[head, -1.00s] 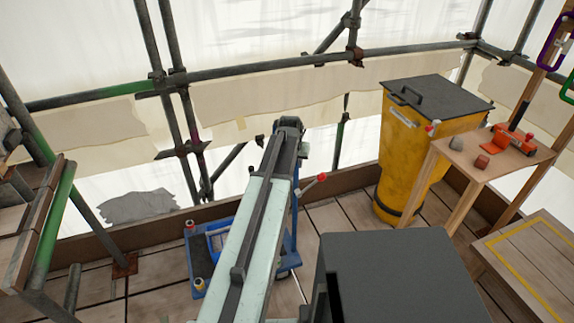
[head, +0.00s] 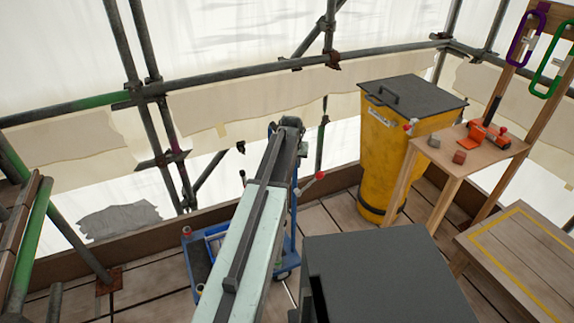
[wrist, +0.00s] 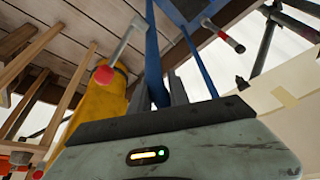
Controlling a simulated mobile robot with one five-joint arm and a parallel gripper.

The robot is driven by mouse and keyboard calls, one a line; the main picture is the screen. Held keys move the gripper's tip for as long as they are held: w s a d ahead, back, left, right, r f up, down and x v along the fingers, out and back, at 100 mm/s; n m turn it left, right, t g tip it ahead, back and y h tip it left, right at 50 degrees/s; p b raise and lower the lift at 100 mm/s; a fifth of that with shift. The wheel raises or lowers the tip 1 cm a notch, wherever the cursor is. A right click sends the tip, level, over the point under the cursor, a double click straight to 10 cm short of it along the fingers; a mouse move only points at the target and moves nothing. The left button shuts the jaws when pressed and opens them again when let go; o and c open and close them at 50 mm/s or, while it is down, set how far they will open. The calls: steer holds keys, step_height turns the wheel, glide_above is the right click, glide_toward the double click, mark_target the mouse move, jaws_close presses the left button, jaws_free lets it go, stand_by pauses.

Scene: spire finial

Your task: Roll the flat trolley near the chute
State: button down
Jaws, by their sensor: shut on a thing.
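The flat trolley (head: 196,262) is low and blue, with a dark deck, blue uprights and a red-ended lever. In the head view it stands on the planks, partly hidden behind my arm. In the wrist view its blue upright (wrist: 153,62) rises between the fingers of my gripper (wrist: 168,92), which is shut on it. In the head view my fingertips are hidden behind the arm's end. The chute (head: 392,150) is a tall yellow bin shape with a dark handled lid, right of the trolley with a floor gap between. It also shows at left in the wrist view (wrist: 92,105).
A wooden stand (head: 465,158) with small blocks and an orange tool is right of the chute. A yellow-marked wooden platform (head: 520,255) lies at front right. Scaffold poles and a toe board (head: 335,180) close the back. Bare planks lie between trolley and chute.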

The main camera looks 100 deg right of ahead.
steer(key=s+d, duration=0.4)
steer(key=s, duration=0.9)
